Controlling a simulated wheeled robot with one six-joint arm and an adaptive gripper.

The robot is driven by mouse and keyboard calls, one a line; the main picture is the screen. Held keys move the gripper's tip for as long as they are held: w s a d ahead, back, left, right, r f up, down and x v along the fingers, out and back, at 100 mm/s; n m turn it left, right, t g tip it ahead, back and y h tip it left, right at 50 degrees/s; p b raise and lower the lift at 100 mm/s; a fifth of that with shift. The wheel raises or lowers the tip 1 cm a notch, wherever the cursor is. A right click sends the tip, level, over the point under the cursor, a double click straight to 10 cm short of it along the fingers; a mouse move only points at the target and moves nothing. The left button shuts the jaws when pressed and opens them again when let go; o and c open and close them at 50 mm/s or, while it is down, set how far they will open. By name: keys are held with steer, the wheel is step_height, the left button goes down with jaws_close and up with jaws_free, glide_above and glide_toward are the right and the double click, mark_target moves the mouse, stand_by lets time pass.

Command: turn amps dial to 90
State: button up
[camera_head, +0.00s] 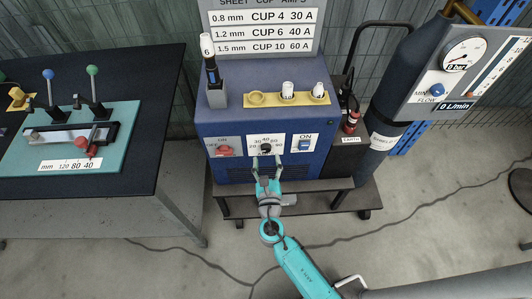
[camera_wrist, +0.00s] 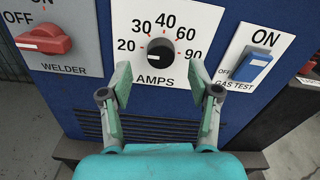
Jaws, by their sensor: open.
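The amps dial is a small black knob (camera_wrist: 160,52) on a white plate (camera_wrist: 183,20) marked 20, 30, 40, 60 and 90. It also shows in the head view (camera_head: 265,147) on the front of the blue welder box (camera_head: 240,128). A pale mark on the knob lies to its left, towards the 20 side. My gripper (camera_wrist: 160,80) is open and empty just below the dial. Its two fingers are to the left and right, below the knob and not around it. In the head view my gripper (camera_head: 266,163) is in front of the box.
A red welder switch (camera_wrist: 43,40) is left of the dial, and a blue gas test switch (camera_wrist: 254,67) is to the right. A settings chart (camera_head: 262,32) stands above the box. A dark bench (camera_head: 160,75) is at left, a gas cylinder (camera_head: 390,100) at right.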

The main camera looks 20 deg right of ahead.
mark_target(266, 151)
steer(key=shift+x, duration=1.8)
steer(key=c, duration=1.2)
